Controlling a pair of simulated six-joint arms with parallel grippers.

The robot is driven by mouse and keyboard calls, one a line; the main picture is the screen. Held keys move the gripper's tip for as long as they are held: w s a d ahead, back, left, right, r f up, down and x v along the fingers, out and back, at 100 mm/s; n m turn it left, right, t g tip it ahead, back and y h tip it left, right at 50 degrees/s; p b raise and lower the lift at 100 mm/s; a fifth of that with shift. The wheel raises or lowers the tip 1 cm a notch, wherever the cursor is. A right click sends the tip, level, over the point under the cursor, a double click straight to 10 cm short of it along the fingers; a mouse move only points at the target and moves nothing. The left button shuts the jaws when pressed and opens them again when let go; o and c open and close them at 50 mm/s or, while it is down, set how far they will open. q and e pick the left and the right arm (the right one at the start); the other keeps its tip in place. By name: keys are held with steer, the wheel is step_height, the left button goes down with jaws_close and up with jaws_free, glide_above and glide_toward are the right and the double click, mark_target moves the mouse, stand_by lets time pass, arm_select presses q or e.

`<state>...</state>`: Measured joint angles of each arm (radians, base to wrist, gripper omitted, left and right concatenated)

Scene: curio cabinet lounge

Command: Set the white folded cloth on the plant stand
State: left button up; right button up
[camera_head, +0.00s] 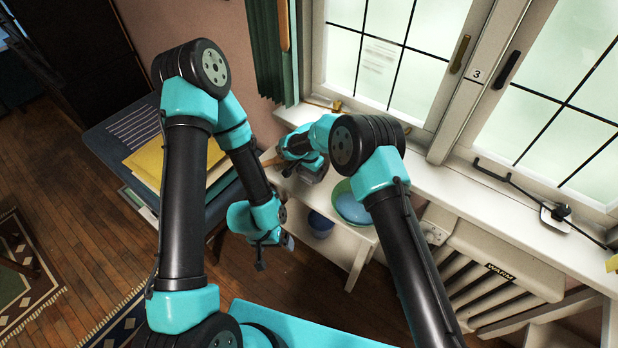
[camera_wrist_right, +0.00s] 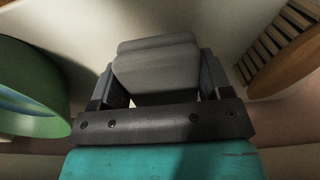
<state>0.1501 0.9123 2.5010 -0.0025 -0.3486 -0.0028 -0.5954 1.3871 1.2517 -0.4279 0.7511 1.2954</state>
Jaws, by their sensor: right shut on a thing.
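The white folded cloth (camera_wrist_right: 155,68), grey in shadow, sits between the fingers of my right gripper (camera_wrist_right: 160,80) in the right wrist view. The gripper is shut on it. In the head view my right gripper (camera_head: 308,172) is over the back left of the top of a low white stand (camera_head: 361,240), apparently the plant stand. The arm mostly hides the cloth there. I cannot tell whether the cloth touches the top. My left gripper (camera_head: 268,255) hangs in front of the stand's left side, with no object visible in it; its finger opening is unclear.
A green-rimmed blue bowl (camera_head: 350,203) stands on the stand's top, right of my right gripper; its green rim (camera_wrist_right: 45,85) also shows in the wrist view. A wooden brush (camera_wrist_right: 288,50) lies on the other side. A blue pot (camera_head: 320,224) is below. Windows and a radiator (camera_head: 490,275) are nearby.

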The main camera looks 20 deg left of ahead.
steer(key=shift+f, duration=1.35)
steer(key=shift+f, duration=0.1)
steer(key=o, duration=1)
step_height(320, 180, up, 12)
steer(key=shift+r, duration=0.1)
